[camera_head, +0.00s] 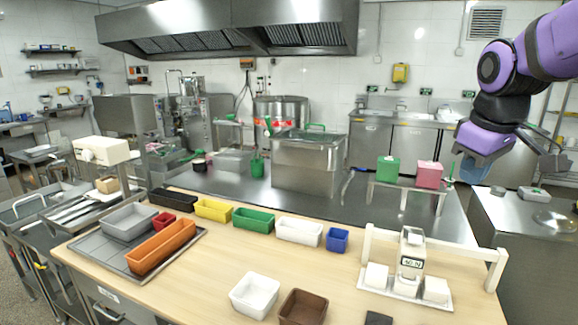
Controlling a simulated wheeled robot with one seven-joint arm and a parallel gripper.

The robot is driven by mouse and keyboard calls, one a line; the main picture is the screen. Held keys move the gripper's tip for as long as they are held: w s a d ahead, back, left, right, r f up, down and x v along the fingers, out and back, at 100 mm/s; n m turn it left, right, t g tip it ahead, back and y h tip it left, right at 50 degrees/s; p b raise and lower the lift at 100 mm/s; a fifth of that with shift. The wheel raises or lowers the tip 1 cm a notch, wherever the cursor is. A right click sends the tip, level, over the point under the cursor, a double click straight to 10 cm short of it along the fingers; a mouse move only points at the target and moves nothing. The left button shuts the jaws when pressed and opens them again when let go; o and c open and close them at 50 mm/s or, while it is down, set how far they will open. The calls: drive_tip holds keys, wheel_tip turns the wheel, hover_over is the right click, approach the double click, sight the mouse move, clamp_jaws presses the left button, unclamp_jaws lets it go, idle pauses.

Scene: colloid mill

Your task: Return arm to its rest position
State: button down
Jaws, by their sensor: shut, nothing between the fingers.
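My purple and black arm comes in from the upper right corner and is raised over the right side of the room. The finger detail is small and partly hard to make out.
A wooden table (205,290) in front holds coloured bins, a white bin (254,294), a brown bin (303,307) and a white stand (409,265). A small rack with a green box (388,168) and a pink box (429,174) stands left of my gripper.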

drive_tip(key=s+a+f+m+t, duration=0.1)
drive_tip(key=s+m, duration=0.4)
drive_tip(key=s, duration=1.1)
drive_tip(key=shift+s+a+f+t+y, duration=0.2)
drive_tip(key=shift+s+f+t+y, duration=0.1)
drive_tip(key=shift+t+y, duration=0.15)
